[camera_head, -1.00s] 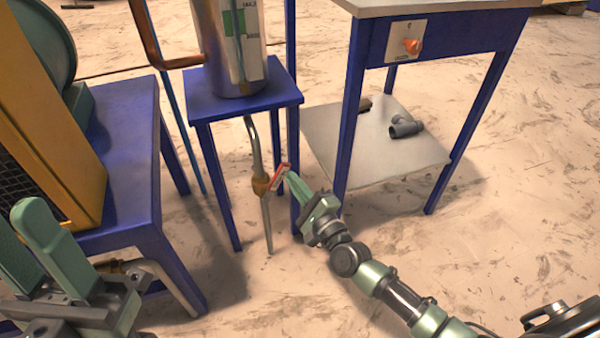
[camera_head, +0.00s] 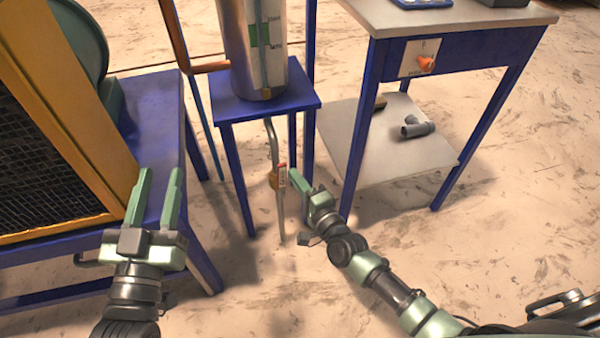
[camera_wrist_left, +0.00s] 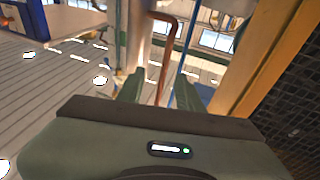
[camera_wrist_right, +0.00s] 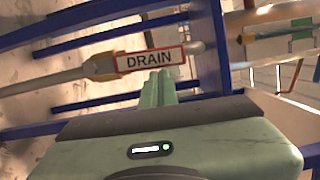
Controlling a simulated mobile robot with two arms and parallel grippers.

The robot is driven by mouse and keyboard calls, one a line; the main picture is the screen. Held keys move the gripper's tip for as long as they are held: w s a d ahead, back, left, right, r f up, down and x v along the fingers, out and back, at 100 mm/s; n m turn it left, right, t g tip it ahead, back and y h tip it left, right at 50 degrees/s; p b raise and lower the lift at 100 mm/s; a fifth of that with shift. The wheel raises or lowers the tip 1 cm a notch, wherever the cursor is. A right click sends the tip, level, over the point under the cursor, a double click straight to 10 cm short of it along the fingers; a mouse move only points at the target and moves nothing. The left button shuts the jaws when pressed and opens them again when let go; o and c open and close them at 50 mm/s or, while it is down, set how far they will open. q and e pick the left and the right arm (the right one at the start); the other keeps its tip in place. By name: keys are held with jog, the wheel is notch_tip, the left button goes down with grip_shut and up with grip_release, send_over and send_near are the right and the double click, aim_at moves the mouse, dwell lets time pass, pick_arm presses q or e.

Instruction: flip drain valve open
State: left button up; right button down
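The drain valve (camera_head: 273,181) is a brass body on a thin pipe hanging under the small blue stand. Its red-edged handle (camera_head: 282,177) is roughly in line with the pipe. In the right wrist view the handle (camera_wrist_right: 150,59) carries a white DRAIN label and extends along the pipe from the brass body (camera_wrist_right: 102,66). My right gripper (camera_head: 294,178) is at the handle's right side. Its fingers (camera_wrist_right: 158,76) are together, with tips at the label's edge; exact contact is unclear. My left gripper (camera_head: 158,180) is open and empty, left of the stand.
A steel cylinder (camera_head: 252,45) stands on the blue stand (camera_head: 225,108), whose legs surround the pipe. A yellow-framed unit (camera_head: 75,140) on a blue table is near my left gripper. A workbench (camera_head: 450,18) with a lower shelf (camera_head: 350,165) stands right. Open floor lies front right.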

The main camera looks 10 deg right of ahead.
pick_arm(q)
notch_tip(320, 180, down, 8)
jog(key=a+g+y+p, duration=0.1)
jog(key=g, duration=0.3)
jog(key=shift+s+g, duration=0.3)
pick_arm(e)
jog(key=shift+a+r+n, duration=0.2)
jog(key=shift+a+n, duration=0.2)
jog(key=shift+n, duration=0.1)
pick_arm(q)
jog(key=shift+a, duration=0.1)
